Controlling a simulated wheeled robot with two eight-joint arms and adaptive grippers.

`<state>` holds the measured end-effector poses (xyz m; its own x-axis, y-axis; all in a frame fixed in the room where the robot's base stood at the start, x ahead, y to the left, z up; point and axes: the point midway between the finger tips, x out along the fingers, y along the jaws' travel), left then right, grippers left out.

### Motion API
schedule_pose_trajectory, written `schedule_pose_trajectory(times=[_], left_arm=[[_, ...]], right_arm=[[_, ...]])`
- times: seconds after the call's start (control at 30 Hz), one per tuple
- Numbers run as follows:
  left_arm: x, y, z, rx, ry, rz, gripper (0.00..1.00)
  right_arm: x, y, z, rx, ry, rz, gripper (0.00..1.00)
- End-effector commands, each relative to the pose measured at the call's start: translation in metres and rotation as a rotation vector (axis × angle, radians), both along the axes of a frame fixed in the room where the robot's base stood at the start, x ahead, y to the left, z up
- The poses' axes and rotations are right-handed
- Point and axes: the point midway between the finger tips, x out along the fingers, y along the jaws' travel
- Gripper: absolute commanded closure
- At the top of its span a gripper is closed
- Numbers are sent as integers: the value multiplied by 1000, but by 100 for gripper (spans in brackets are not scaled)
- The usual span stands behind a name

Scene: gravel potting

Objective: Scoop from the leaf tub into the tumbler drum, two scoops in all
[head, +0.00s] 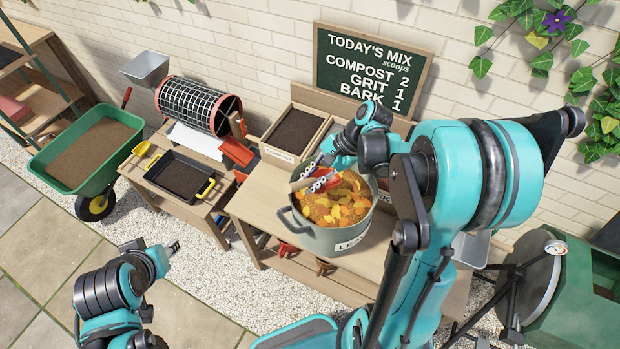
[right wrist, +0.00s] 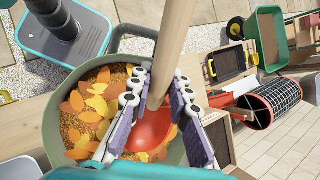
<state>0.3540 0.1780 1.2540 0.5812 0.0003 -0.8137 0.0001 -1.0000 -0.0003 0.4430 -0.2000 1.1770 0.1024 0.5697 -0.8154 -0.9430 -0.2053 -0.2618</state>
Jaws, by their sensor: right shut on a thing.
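The leaf tub (head: 333,238) is a grey-green round pot full of orange and yellow leaves, standing on the wooden bench; it also shows in the right wrist view (right wrist: 56,122). My right gripper (head: 306,178) is over the tub, shut on a scoop. The scoop's wooden handle (right wrist: 176,40) runs between the fingers, and its red bowl (right wrist: 150,130) is over or in the leaves; I cannot tell its depth or load. The tumbler drum appears to be the green drum (head: 570,295) on dark legs at the far right. My left gripper (head: 173,248) is away from the bench, its opening unclear.
A box of dark soil (head: 294,136) stands behind the tub. A black mesh cylinder (head: 199,105) and a black tray (head: 181,178) are left on a lower table. A green wheelbarrow (head: 87,150) stands farther left. A chalkboard (head: 370,66) leans against the wall.

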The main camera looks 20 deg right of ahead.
Motion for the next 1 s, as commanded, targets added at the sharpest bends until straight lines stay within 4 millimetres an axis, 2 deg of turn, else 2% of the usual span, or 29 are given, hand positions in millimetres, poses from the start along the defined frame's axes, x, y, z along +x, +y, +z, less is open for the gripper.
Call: schedule_pose_trajectory(times=[0.03,1.0], left_arm=[[0,0,-7,0,0,0,63],[0,0,-74,0,0,0,63]], right_arm=[[0,0,-8,0,0,0,100],[1,-3,-100,0,0,0,100]])
